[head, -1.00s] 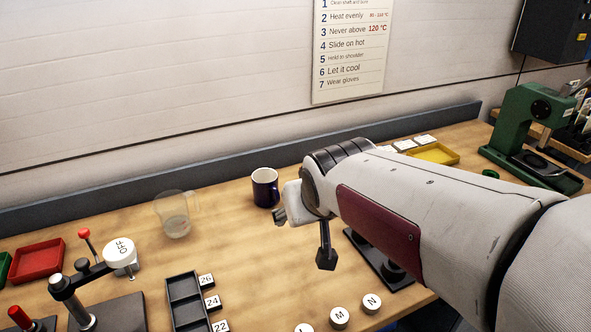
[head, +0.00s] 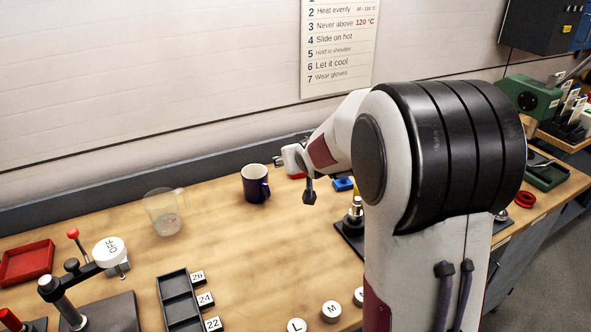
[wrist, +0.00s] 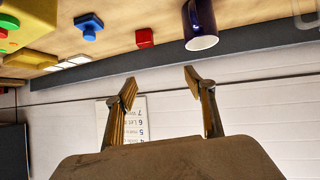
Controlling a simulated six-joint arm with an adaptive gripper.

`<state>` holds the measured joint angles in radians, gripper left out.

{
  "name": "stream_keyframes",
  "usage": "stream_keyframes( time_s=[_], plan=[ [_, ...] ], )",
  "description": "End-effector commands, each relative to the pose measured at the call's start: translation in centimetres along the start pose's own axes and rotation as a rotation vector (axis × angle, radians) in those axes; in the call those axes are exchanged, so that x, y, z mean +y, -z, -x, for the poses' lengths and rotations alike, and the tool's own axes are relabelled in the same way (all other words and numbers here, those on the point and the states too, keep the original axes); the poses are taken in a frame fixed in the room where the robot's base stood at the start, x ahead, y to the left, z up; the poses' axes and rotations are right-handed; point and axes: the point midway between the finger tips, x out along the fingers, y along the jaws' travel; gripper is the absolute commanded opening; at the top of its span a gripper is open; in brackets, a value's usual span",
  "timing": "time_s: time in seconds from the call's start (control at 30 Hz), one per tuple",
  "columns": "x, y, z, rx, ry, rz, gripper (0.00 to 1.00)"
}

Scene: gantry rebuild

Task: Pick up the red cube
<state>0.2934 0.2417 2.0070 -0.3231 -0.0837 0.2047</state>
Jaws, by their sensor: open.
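The red cube (wrist: 144,38) sits on the wooden bench near its back edge, between a blue block and the mug in the wrist view. In the head view only a sliver of red (head: 297,176) shows below my gripper (head: 280,163), which hides most of it. My gripper's two fingers also show in the wrist view (wrist: 160,84). They are spread apart with nothing between them. They point toward the back wall and ledge, and the cube lies apart from them.
A dark purple mug (head: 255,184) stands close to my gripper, left of the cube. A blue block (head: 343,184) lies to the cube's right. A clear jug (head: 164,212) stands farther left. The grey back ledge (head: 215,161) runs behind. Bench space in front of the mug is clear.

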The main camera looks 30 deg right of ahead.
Motion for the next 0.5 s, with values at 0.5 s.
stream_keyframes(
  time_s=[0.5],
  plan=[
    [3.3, -1.2, -11.0, 0.121, 0.032, -0.026, 0.54]
  ],
)
